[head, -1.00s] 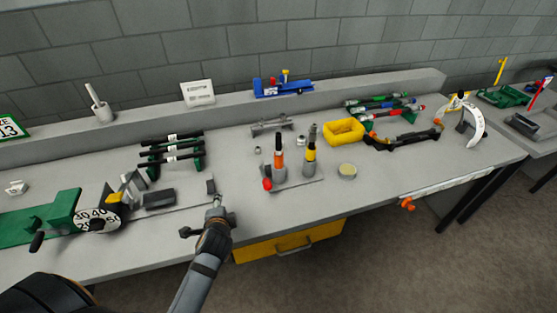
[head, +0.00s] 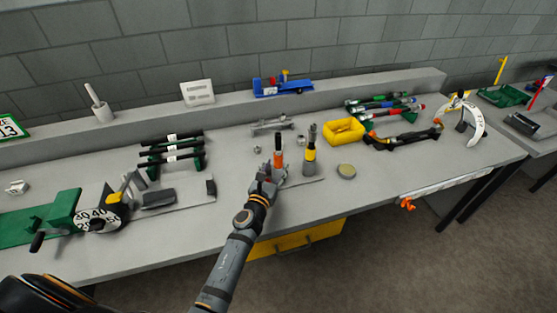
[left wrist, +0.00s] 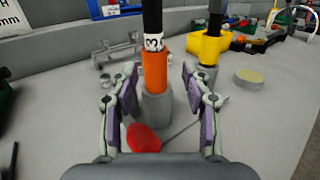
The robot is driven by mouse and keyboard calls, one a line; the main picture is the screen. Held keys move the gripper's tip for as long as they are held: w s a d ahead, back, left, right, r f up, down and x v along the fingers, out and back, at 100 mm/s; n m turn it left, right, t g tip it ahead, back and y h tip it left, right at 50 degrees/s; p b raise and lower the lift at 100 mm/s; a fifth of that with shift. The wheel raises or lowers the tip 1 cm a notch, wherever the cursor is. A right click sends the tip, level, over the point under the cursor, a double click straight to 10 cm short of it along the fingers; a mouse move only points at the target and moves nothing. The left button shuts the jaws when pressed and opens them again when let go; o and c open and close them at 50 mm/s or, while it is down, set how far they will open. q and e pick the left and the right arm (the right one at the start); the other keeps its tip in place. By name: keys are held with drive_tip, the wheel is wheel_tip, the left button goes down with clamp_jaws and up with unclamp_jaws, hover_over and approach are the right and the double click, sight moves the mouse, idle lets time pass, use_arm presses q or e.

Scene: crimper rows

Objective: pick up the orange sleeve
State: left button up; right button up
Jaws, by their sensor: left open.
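The orange sleeve (head: 278,158) stands upright around a black rod, its lower end in a grey cylindrical holder. In the left wrist view the orange sleeve (left wrist: 155,72) is between the two fingers, a little ahead of them, with a white marked band above it. My left gripper (head: 268,177) is at the near side of the holder. It is open in the left wrist view (left wrist: 158,95), with a gap on both sides of the sleeve. The grey holder (left wrist: 158,108) shows below the sleeve. My right gripper is not seen.
A yellow-banded tool (head: 310,155) stands in a second holder just right of the sleeve. A red knob (left wrist: 143,138) lies low in front of the holder. A yellow bin (head: 344,131) and a round tin (head: 346,171) are farther right.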

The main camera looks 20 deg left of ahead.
sight(278, 161)
use_arm(q)
drive_tip(key=w, duration=0.5)
drive_tip(key=shift+w+b, duration=0.15)
drive_tip(key=shift+b, duration=0.25)
drive_tip(key=shift+r, duration=0.1)
drive_tip(key=shift+c, duration=0.7)
drive_tip(key=c, duration=0.7)
